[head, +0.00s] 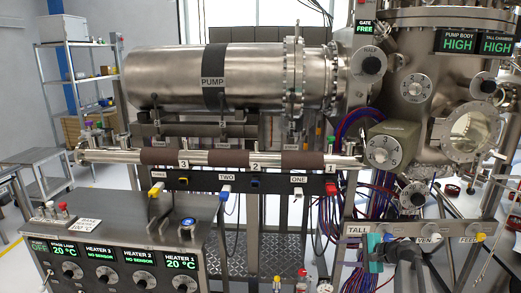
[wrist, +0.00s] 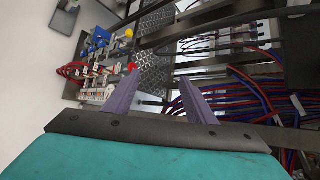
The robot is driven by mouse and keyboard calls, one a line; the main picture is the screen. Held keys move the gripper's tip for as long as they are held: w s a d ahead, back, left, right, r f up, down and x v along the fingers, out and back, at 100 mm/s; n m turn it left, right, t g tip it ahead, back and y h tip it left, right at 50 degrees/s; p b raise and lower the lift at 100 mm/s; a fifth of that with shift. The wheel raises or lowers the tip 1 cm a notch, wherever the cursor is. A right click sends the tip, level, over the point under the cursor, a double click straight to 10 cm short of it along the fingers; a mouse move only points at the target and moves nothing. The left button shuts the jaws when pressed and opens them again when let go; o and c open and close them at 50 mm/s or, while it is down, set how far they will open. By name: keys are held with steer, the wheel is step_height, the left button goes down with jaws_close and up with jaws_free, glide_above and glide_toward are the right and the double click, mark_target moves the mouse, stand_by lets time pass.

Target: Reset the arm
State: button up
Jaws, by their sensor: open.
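My gripper (wrist: 158,76) shows in the wrist view with two purple fingers spread apart and nothing between them. Its teal body fills the bottom of that view. In the head view my arm and the teal part of my gripper are at the lower right, in front of the panel marked TALL (head: 358,230). The fingertips are too small to make out well there.
A steel pump cylinder (head: 165,77) and the round chamber (head: 425,70) stand behind. A heater control box (head: 130,235) is at the lower left. Red and blue cables (wrist: 255,95) hang right of the fingers in the wrist view.

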steer(key=s+a+f+n+g, duration=0.2)
steer(key=s+a+f+g, duration=0.1)
steer(key=s+a+f, duration=0.55)
steer(key=s+a+f+n+g+h, duration=0.1)
steer(key=s+a+f+g, duration=0.1)
steer(key=s+a+f, duration=0.65)
steer(key=s+a+f+n+g, duration=0.25)
steer(key=s+a+f, duration=0.2)
steer(key=f, duration=0.85)
steer(key=s+f+n+g+h, duration=0.1)
steer(key=s+f+g, duration=0.15)
steer(key=s, duration=0.35)
steer(key=s+a+f+n+g+h, duration=0.1)
steer(key=s+f+n, duration=0.1)
steer(key=s+f, duration=0.3)
steer(key=s+f+n+g+h, duration=0.1)
steer(key=s+f, duration=0.1)
steer(key=s, duration=0.6)
steer(key=s+d+n+g+h, duration=0.1)
steer(key=s+d+n+h, duration=0.3)
steer(key=s+d, duration=0.3)
steer(key=shift+s+d+f+n+g, duration=0.15)
steer(key=shift+s+d+n+g, duration=0.25)
steer(key=shift+d+n, duration=0.35)
steer(key=shift+a, duration=0.2)
